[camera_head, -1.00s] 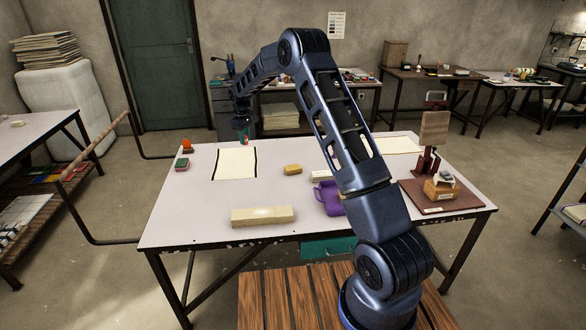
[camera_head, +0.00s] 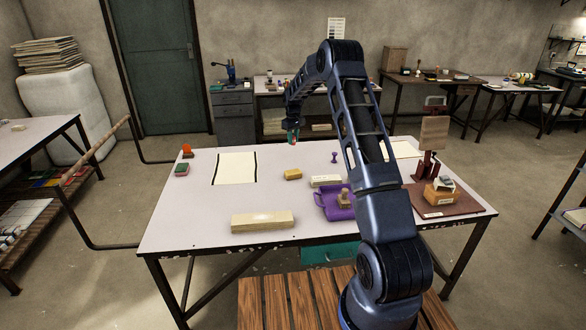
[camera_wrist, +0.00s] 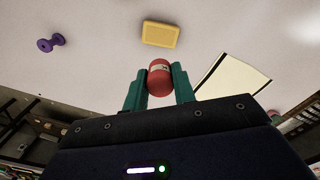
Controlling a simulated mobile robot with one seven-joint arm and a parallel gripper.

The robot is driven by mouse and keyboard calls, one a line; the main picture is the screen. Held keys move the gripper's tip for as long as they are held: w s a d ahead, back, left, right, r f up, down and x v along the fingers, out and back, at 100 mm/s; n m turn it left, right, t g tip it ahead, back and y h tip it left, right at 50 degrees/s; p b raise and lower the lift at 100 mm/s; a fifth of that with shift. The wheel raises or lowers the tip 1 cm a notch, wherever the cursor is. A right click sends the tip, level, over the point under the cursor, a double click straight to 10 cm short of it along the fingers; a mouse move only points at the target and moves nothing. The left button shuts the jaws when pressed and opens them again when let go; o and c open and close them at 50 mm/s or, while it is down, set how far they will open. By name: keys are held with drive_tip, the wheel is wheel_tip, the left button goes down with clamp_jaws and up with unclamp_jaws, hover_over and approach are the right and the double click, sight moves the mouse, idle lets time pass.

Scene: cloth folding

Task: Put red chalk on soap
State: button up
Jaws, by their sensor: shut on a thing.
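My gripper (camera_head: 293,137) is held above the far part of the table, behind the soap. In the wrist view its teal fingers (camera_wrist: 159,92) are shut on the red chalk (camera_wrist: 159,76), a short red cylinder with a pale band. The soap (camera_head: 293,174) is a yellow block lying flat on the table. It also shows in the wrist view (camera_wrist: 161,33), beyond the fingertips and apart from the chalk. Nothing lies on the soap.
A cream sheet with dark edges (camera_head: 235,168) lies left of the soap. A purple dustpan-like tray (camera_head: 328,208), a pale block (camera_head: 326,181) and a small purple piece (camera_head: 334,157) lie to its right. A long cream block (camera_head: 263,221) is at the front.

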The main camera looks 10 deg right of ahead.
sight(293, 171)
wheel_tip(293, 171, down, 16)
drive_tip(key=shift+r, duration=0.1)
idle(0.5)
drive_tip(key=o, duration=1)
